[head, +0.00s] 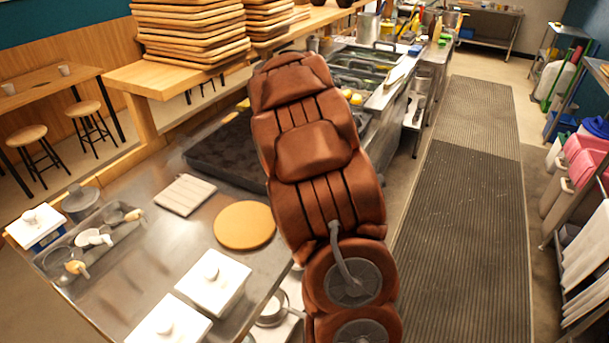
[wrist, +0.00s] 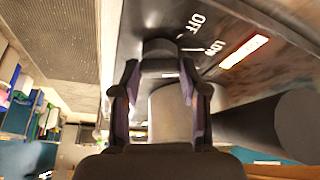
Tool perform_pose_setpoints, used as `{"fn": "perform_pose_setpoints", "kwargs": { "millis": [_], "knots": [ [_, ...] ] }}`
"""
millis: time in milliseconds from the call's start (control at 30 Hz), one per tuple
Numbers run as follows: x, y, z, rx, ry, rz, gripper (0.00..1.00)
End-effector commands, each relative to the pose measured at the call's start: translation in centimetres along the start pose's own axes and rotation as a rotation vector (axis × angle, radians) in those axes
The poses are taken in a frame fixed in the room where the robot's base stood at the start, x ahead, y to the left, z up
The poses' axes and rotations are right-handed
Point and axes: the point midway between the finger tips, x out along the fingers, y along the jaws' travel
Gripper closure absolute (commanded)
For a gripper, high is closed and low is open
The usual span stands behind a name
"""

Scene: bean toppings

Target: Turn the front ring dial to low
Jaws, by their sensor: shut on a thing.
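In the wrist view a dark round dial (wrist: 158,47) stands out from a dark metal panel (wrist: 145,18) at the upper middle. White OFF and LOW labels are printed on the panel to its right. My gripper (wrist: 158,68) has its two fingers on either side of the dial and is shut on it. The dial's pointer mark cannot be made out. In the head view my brown arm covers the dial and my gripper.
A dark cylindrical part (wrist: 285,130) fills the right of the wrist view, close to my gripper. In the head view a steel counter (head: 150,245) holds a round wooden board (head: 244,225) and white lidded containers (head: 213,282). The matted aisle (head: 460,200) at right is clear.

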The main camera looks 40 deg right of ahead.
Motion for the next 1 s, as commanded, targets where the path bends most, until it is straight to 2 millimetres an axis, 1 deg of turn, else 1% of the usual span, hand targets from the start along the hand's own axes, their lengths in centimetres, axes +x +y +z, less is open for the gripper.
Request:
{"fn": "perform_pose_setpoints", "kwargs": {
  "millis": [267, 300, 500, 833, 1000],
  "knots": [
    [-0.06, 0.05, -0.06, 0.002, 0.001, 0.000, 0.91],
    [-0.07, 0.05, -0.06, 0.002, 0.001, 0.000, 0.52],
    [-0.04, 0.00, -0.02, 0.000, 0.000, 0.000, 0.31],
    [-0.05, -0.05, -0.01, -0.005, 0.000, -0.002, 0.31],
    [-0.12, 0.02, -0.06, -0.048, -0.001, -0.022, 0.31]
  ]
}}
